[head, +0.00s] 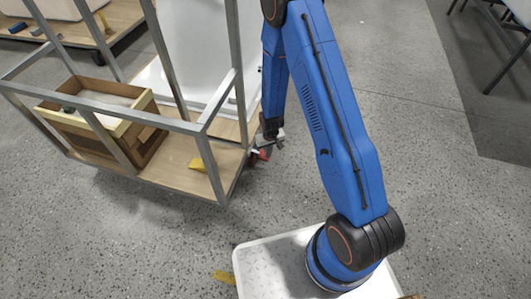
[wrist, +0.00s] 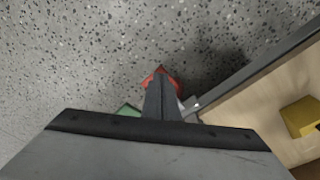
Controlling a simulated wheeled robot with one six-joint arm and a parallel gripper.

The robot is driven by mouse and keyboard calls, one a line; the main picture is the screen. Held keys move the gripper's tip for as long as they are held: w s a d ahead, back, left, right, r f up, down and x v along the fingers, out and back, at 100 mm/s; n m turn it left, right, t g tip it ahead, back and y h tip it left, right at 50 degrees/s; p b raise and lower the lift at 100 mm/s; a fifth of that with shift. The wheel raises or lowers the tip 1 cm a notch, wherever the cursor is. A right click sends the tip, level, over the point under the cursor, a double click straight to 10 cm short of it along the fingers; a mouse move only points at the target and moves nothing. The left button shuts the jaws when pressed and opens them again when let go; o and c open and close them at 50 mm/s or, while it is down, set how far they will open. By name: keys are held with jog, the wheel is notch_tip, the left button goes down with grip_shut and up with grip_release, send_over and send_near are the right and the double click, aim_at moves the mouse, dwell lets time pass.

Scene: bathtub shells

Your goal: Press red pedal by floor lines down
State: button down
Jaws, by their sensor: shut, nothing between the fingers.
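The red pedal (head: 262,154) sits low by the corner of the wooden-decked metal cart, close to the floor. In the wrist view the red pedal (wrist: 161,75) shows just past the tips of my gripper, partly hidden behind the fingers. My gripper (head: 272,136) points down over the pedal, and its shut fingers (wrist: 162,82) hold nothing. I cannot tell whether the fingertips touch the pedal or how far it is pressed. A bit of green (wrist: 128,109) shows beside the fingers.
The grey metal frame (head: 222,180) of the cart stands close to the left of my gripper. A wooden box (head: 140,150) and a yellow piece (head: 199,165) are on its deck. A chair (head: 505,60) stands far right. The speckled floor (head: 440,200) on the right is clear.

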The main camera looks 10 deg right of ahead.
notch_tip(320, 180, up, 16)
jog(key=s, duration=0.1)
jog(key=shift+s, duration=0.35)
dwell(0.4)
jog(key=shift+d, duration=0.1)
jog(key=s+d+r+t, duration=0.15)
jog(key=s+r, duration=0.25)
jog(key=r, duration=0.5)
jog(key=s+d+r, duration=0.2)
jog(key=s+r, duration=0.1)
jog(key=r, duration=0.5)
jog(key=s+d+r, duration=0.2)
jog(key=s+r, duration=0.2)
jog(key=r, duration=0.5)
jog(key=s+d+r, duration=0.1)
jog(key=s+r, duration=0.3)
jog(key=s, duration=0.3)
jog(key=s+d+r+m+t, duration=0.1)
jog(key=s+r, duration=0.2)
jog(key=s, duration=0.3)
jog(key=s+d+r+t, duration=0.1)
jog(key=s+r, duration=0.3)
jog(key=s, duration=0.3)
jog(key=shift+s+r, duration=0.3)
jog(key=shift+s, duration=0.05)
